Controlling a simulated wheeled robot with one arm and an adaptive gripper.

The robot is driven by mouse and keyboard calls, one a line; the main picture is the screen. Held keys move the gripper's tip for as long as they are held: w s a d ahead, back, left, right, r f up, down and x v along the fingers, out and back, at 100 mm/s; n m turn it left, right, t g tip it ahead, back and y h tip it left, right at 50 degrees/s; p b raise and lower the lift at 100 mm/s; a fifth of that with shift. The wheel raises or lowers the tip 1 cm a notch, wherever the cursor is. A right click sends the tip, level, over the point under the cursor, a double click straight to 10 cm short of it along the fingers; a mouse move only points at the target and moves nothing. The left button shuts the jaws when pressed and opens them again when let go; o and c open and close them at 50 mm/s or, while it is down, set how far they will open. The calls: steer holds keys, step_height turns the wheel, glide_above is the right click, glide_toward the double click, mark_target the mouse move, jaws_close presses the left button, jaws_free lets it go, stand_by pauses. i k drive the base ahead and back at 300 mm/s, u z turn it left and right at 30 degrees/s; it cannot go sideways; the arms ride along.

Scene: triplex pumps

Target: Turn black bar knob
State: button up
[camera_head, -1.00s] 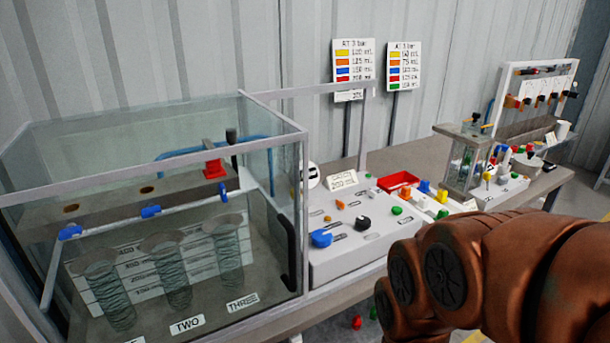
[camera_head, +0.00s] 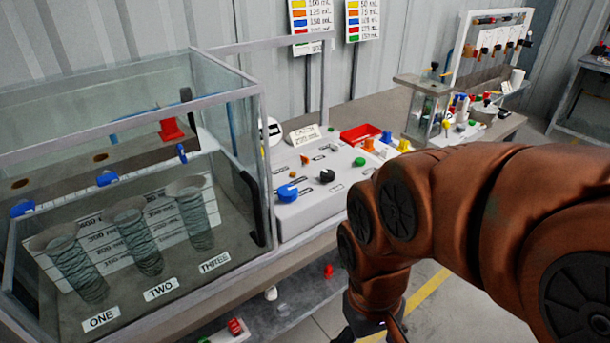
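The black bar knob (camera_head: 327,176) sits on the sloped top of the white control panel (camera_head: 310,215), right of a blue knob (camera_head: 288,193). A green knob (camera_head: 359,161) is to its right and an orange knob (camera_head: 305,159) behind it. My gripper (camera_head: 368,328) shows only in part at the bottom edge, below and in front of the panel, apart from the knob. Its fingertips are cut off or unclear, so its opening cannot be told.
A glass tank (camera_head: 265,150) with three coiled tubes stands left of the panel. A red tray (camera_head: 361,134), coloured knobs and a small clear box (camera_head: 424,112) are to the right. A lower shelf (camera_head: 285,308) holds small parts. The floor in front is clear.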

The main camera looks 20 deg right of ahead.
mark_target(327, 175)
steer(key=z, duration=1.5)
steer(key=i, duration=0.6)
steer(key=u, duration=2.25)
